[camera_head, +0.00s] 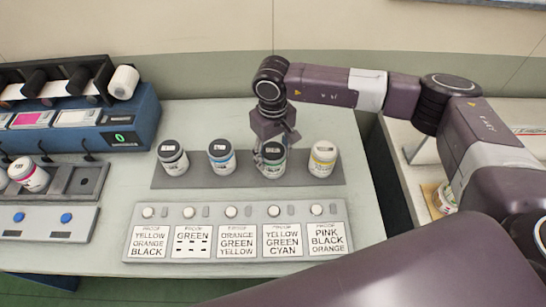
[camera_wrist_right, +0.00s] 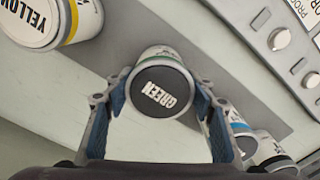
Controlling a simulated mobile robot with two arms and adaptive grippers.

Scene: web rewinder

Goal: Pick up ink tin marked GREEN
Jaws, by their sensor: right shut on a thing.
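The ink tin marked GREEN (camera_wrist_right: 161,91) shows in the right wrist view with a dark lid and the word GREEN on it. My right gripper (camera_wrist_right: 160,104) has a finger on each side of this tin and is shut on it. In the head view the same tin (camera_head: 271,164) is at the dark grey mat (camera_head: 193,184), third from the left in a row, partly hidden by my right gripper (camera_head: 272,146). I cannot tell whether the tin touches the mat. My left gripper is not in view.
A yellow-banded tin (camera_head: 323,158) stands to the right of the held tin, and a blue-banded tin (camera_head: 221,156) to its left. A black-lidded tin (camera_head: 172,157) is farther left. A panel of proof cards (camera_head: 236,241) lies in front. A blue machine (camera_head: 133,120) stands at the left.

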